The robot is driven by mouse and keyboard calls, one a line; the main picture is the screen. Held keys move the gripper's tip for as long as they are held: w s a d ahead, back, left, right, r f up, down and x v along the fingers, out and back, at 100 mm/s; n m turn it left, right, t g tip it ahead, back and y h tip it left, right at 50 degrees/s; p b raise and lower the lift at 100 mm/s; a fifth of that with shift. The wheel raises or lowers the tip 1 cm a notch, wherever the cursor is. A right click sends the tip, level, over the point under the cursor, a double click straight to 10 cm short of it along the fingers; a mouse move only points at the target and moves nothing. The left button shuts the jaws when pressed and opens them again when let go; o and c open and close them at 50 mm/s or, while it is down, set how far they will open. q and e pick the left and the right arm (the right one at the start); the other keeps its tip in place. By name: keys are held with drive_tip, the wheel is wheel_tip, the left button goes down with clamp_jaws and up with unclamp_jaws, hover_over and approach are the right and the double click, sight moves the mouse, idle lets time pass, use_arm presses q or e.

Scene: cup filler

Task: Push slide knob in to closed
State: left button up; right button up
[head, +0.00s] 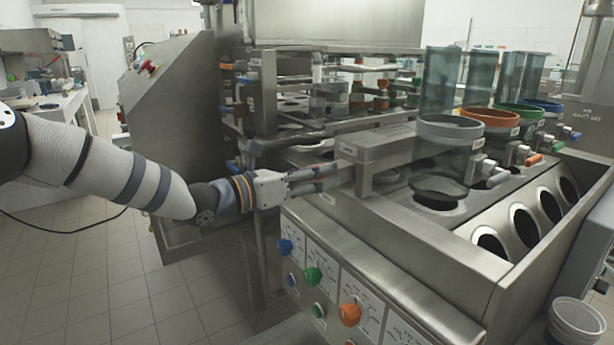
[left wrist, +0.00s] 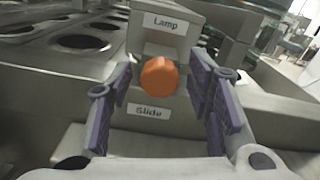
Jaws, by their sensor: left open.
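In the left wrist view, a round orange knob (left wrist: 159,76) sits on a grey metal face. A white label reading "Slide" (left wrist: 148,111) is below it and one reading "Lamp" (left wrist: 164,24) is above it. My left gripper (head: 322,178) is open and points at the side of a metal housing (head: 375,150) on the filling machine. In the left wrist view, its two purple-padded fingers stand on either side of the orange knob. I cannot tell whether they touch it. The knob is not clearly visible in the head view. My right gripper is not in view.
Several round holes (head: 490,245) line the machine's right side. Coloured rings, such as an orange one (head: 486,118), hold clear tubes above. The front panel has blue, green and orange knobs (head: 349,314). A metal cabinet (head: 175,100) stands at the left. Tiled floor is open at lower left.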

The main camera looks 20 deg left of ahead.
use_arm(q)
drive_tip(key=v, duration=1.1)
drive_tip(key=shift+s+a, duration=0.2)
drive_tip(key=shift+a, duration=0.05)
